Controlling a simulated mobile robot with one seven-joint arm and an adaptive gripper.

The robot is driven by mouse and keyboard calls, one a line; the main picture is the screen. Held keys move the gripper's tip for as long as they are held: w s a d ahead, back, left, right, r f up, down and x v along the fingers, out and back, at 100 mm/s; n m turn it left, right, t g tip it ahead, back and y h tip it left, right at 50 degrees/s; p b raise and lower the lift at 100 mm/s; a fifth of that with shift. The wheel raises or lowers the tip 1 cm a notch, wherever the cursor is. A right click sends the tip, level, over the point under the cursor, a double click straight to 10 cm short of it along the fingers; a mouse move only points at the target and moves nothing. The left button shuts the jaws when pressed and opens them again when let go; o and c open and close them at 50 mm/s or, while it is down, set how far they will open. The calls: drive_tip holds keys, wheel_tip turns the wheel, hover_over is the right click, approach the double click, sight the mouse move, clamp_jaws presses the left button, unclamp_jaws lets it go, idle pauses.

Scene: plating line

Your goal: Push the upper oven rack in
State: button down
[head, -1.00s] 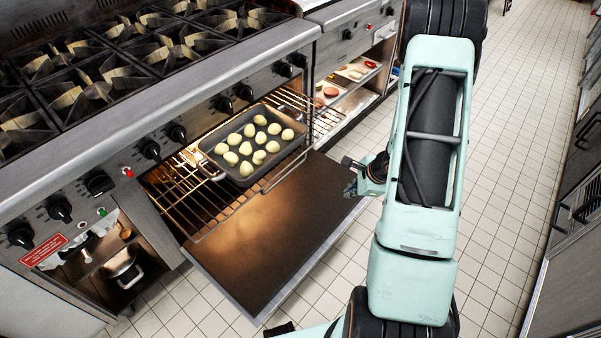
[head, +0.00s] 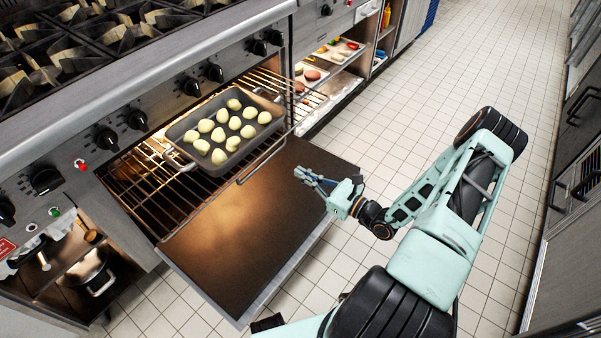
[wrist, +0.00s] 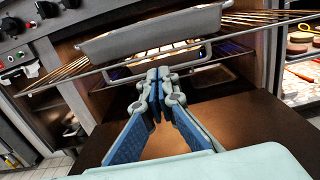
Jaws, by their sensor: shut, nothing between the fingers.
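The upper oven rack (head: 140,184) sticks out of the lit oven over the lowered door (head: 240,228). A dark roasting pan (head: 184,128) with several pale round pieces sits on it. In the wrist view the rack's front bar (wrist: 228,61) runs across the picture beneath the pan (wrist: 150,37), with a wire handle loop hanging below. My gripper (head: 300,174) is shut and empty, above the oven door and in front of the rack, apart from it in the head view. In the wrist view my fingertips (wrist: 158,75) point toward the rack's front and overlap the handle loop; contact cannot be told.
Burners and a row of black knobs (head: 138,120) are above the oven. A shelf unit with food trays (head: 327,60) stands beyond it. A pot (head: 92,272) is in a lower compartment at left. The tiled floor (head: 400,110) at right is clear.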

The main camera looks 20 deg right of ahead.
sight(266, 153)
drive_tip(key=b+x, duration=0.1)
drive_tip(key=x, duration=1)
drive_tip(key=shift+w+b, duration=0.1)
drive_tip(key=shift+b, duration=0.3)
drive_tip(key=shift+w+a, duration=0.1)
drive_tip(key=shift+a, duration=0.05)
drive_tip(key=b+x, duration=0.2)
drive_tip(key=x, duration=0.7)
drive_tip(key=b+x, duration=0.2)
drive_tip(key=x, duration=0.8)
drive_tip(key=b+x, duration=0.3)
drive_tip(key=x, duration=0.7)
drive_tip(key=shift+f, duration=0.25)
drive_tip(key=shift+w+a+r+b, duration=0.15)
drive_tip(key=shift+w+a+b, duration=0.25)
drive_tip(key=shift+w, duration=0.15)
drive_tip(key=shift+r, duration=0.15)
drive_tip(key=shift+r, duration=0.1)
